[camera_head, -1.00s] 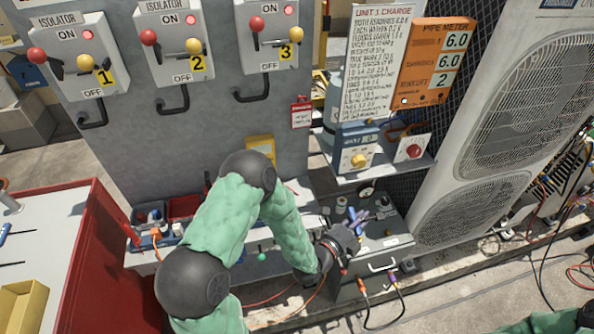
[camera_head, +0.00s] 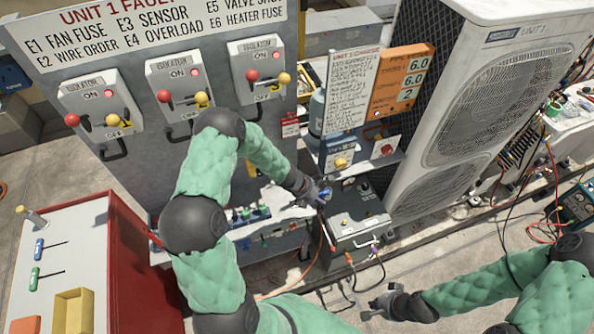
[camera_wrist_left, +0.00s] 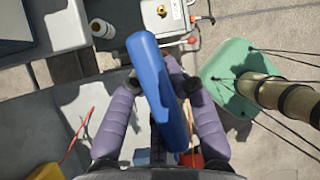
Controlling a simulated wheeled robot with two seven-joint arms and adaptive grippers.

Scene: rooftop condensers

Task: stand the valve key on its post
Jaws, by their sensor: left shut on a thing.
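My left gripper (camera_head: 323,195) is shut on a blue bar-like piece, which I take to be the valve key (camera_wrist_left: 158,90). In the left wrist view the key lies between the two purple fingers, tilted, with its upper end beyond the fingertips. In the head view the gripper is above the left edge of the dark service box (camera_head: 358,228), and the hand hides most of the key. I cannot clearly pick out the key's post. My right gripper (camera_head: 380,301) is open and empty, low over the ground in front of the box.
Hoses and cables run from the box front across the ground. The condenser (camera_head: 470,110) stands right of the box, and the isolator panel (camera_head: 150,165) behind my left arm. A red cabinet (camera_head: 125,255) is at left. The ground around my right gripper is mostly clear.

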